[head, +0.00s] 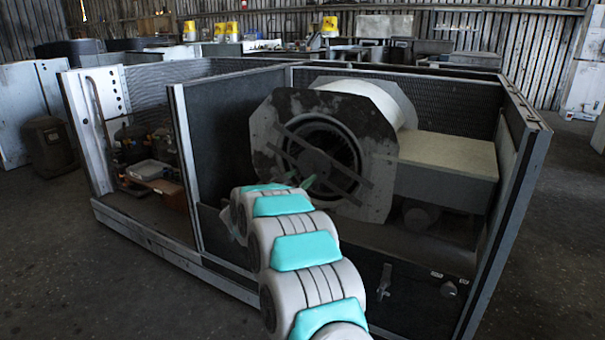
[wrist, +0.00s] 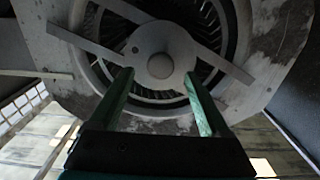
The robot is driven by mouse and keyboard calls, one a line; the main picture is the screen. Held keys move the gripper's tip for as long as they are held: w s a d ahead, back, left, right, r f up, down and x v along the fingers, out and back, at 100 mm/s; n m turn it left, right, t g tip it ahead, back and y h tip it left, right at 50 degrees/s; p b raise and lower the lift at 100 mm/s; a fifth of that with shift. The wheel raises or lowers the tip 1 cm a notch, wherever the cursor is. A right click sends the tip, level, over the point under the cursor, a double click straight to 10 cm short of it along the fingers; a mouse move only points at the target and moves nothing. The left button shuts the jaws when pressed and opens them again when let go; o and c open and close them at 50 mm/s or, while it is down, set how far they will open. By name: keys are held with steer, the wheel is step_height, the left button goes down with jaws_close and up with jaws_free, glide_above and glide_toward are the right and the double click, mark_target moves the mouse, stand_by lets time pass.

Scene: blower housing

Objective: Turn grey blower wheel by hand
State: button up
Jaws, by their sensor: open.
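The grey blower wheel (head: 318,160) sits inside the round inlet of its housing, with its hub and cross bars in front of its vanes. In the wrist view the wheel's vanes (wrist: 208,22) show behind a round hub (wrist: 160,64) and flat arms. The pale housing plate (head: 375,170) surrounds the inlet. My gripper (wrist: 158,76) is open, its two green fingers pointing at the hub area, one on either side below the hub, with nothing between them. In the head view my arm partly hides the gripper; a green finger (head: 308,182) shows in front of the wheel. I cannot tell whether it touches.
The cabinet's divider panel (head: 215,160) stands left of the blower and its right side wall (head: 515,190) to the right. A pale box (head: 445,155) is beside the housing. A low front panel with a valve handle (head: 385,283) lies below. Open floor (head: 60,260) is at left.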

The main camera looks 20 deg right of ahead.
mark_target(308, 171)
steer(key=shift+x, duration=1.8)
jaws_close()
